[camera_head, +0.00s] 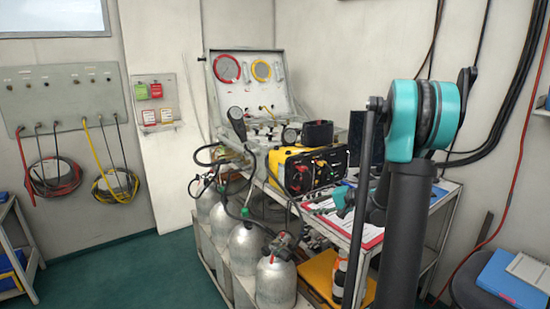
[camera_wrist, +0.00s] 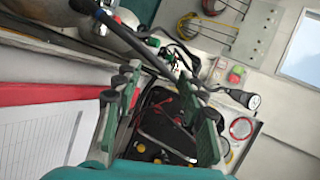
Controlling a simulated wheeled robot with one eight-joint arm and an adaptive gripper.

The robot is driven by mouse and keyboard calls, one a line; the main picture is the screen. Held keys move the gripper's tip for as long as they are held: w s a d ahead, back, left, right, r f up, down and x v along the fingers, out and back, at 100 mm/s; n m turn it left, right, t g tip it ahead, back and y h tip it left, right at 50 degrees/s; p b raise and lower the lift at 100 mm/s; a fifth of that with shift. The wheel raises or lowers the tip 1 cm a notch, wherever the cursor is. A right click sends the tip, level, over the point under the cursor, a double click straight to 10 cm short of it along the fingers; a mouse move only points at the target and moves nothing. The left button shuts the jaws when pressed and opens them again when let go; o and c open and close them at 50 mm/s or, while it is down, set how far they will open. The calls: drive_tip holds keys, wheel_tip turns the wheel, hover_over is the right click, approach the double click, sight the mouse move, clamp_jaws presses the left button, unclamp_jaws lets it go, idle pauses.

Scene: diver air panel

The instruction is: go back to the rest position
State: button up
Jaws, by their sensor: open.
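My gripper (camera_head: 322,204) shows small in the head view, partly behind my own arm, above the cart's top near the papers. In the wrist view my gripper (camera_wrist: 166,105) has its two green and dark fingers spread apart, with nothing held between them. The yellow and black panel box (camera_head: 306,168) is beyond the fingers; its black face (camera_wrist: 165,130) shows between and below them in the wrist view. I cannot tell the exact gap between the fingertips and the box.
A red-edged clipboard (camera_head: 372,238) lies on the cart close to my gripper. Several grey cylinders (camera_head: 275,280) with hoses stand along the cart's left side. An open gauge case (camera_head: 250,82) is at the back. A stool with a blue folder (camera_head: 512,283) is at right. Green floor (camera_head: 120,275) is clear at left.

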drive_tip(key=s+a+f+n+g+h, duration=0.1)
drive_tip(key=s+f+h, duration=0.15)
drive_tip(key=s, duration=0.55)
drive_tip(key=s+a+f+n+g+h, duration=0.1)
drive_tip(key=s+a+f+n+h, duration=0.15)
drive_tip(key=s, duration=0.55)
drive_tip(key=s+d+f+n+h, duration=0.1)
drive_tip(key=s+d+f+h, duration=0.1)
drive_tip(key=s, duration=0.5)
drive_tip(key=s+d+f+n+h, duration=0.1)
drive_tip(key=s+d+f+h, duration=0.1)
drive_tip(key=s+d+h, duration=0.2)
drive_tip(key=s, duration=0.3)
drive_tip(key=shift+d+f, duration=0.25)
drive_tip(key=shift+d, duration=0.15)
drive_tip(key=shift+n, duration=0.25)
